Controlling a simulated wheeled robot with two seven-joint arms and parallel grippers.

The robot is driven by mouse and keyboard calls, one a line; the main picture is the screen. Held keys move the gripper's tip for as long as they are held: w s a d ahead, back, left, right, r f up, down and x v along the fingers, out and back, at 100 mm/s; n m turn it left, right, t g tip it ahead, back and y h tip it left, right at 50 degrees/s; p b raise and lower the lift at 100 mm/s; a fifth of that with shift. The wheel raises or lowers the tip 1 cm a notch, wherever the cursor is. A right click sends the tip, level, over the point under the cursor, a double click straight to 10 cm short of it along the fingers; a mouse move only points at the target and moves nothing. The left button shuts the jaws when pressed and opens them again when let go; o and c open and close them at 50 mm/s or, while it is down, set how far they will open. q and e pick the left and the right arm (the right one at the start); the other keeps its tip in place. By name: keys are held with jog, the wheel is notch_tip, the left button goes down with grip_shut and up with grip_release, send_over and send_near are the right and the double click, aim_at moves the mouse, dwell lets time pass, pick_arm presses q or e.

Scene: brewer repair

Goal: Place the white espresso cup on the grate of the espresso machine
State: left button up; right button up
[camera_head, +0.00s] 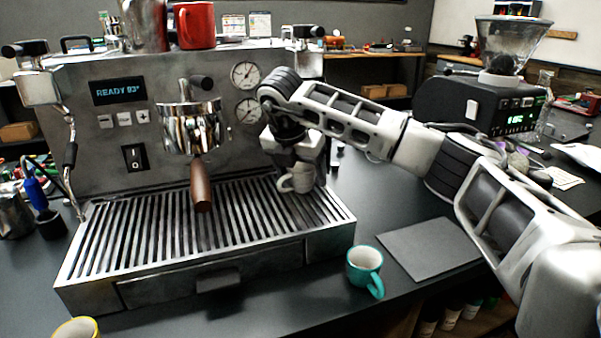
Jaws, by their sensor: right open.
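The espresso machine (150,230) fills the left and middle of the head view, with its slatted grate (150,222) at the front. The white espresso cup (297,178) is at the right end of the grate, upright or nearly so, with its handle toward the left. I cannot tell for sure whether its base touches the slats. My right gripper (300,165) is directly above and around the cup's upper part, pointing down, with its jaws open. The fingertips are partly hidden by the cup. My left gripper is not in view.
A teal cup (363,264) stands on the counter right of the machine, beside a dark grey mat (430,247). The portafilter (202,185) juts out over the grate's middle. A red mug (194,24) stands on the machine. A grinder (490,90) stands at the back right.

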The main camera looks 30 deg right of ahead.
jog(key=v, duration=1.1)
jog(key=shift+r, duration=0.25)
jog(key=shift+s+a, duration=0.1)
jog(key=shift+s, duration=0.05)
